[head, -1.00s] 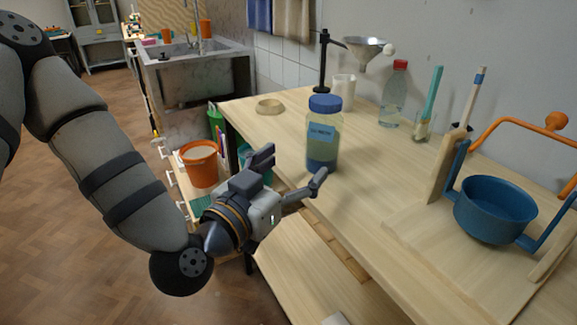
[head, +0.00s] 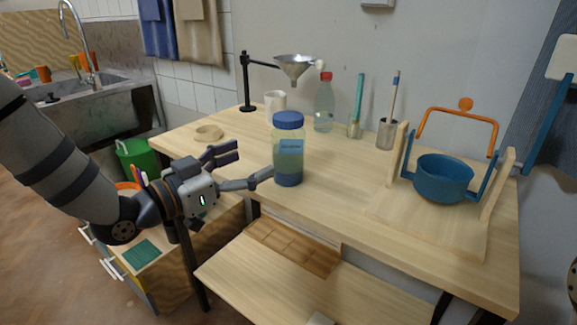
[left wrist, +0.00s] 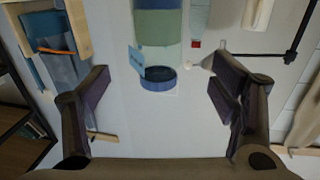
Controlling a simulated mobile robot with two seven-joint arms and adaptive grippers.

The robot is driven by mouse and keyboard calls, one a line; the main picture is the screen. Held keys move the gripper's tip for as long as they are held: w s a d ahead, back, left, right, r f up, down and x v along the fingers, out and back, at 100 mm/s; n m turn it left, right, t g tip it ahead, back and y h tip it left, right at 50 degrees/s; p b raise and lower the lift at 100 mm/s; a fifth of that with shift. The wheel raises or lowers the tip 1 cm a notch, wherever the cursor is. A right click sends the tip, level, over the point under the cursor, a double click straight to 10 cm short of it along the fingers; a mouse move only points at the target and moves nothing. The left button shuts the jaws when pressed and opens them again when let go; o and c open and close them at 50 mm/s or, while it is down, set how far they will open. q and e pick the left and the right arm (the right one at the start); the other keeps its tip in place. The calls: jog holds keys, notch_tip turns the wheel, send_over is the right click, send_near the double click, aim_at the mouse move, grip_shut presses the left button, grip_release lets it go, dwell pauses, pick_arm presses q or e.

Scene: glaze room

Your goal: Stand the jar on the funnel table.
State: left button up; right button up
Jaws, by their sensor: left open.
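In the left wrist view the jar (left wrist: 158,28) appears upside down, in line with the gap between the open fingers (left wrist: 160,68). I cannot tell whether a fingertip touches it. My right gripper is out of view.
Behind the jar stand a white cup (head: 275,101), a bottle (head: 324,104) and holders with brushes. A blue pot (head: 444,178) in a wooden frame is at right. A shallow beige dish (head: 209,132) lies at left. The table front right of the jar is clear.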

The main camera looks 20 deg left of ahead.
aim_at(288, 143)
pick_arm(q)
jog(key=b+x, duration=0.1)
jog(key=x, duration=0.9)
jog(key=shift+w+d, duration=0.2)
jog(key=shift+d, duration=0.1)
jog(key=shift+r, duration=0.15)
jog(key=shift+c, duration=0.9)
grip_shut()
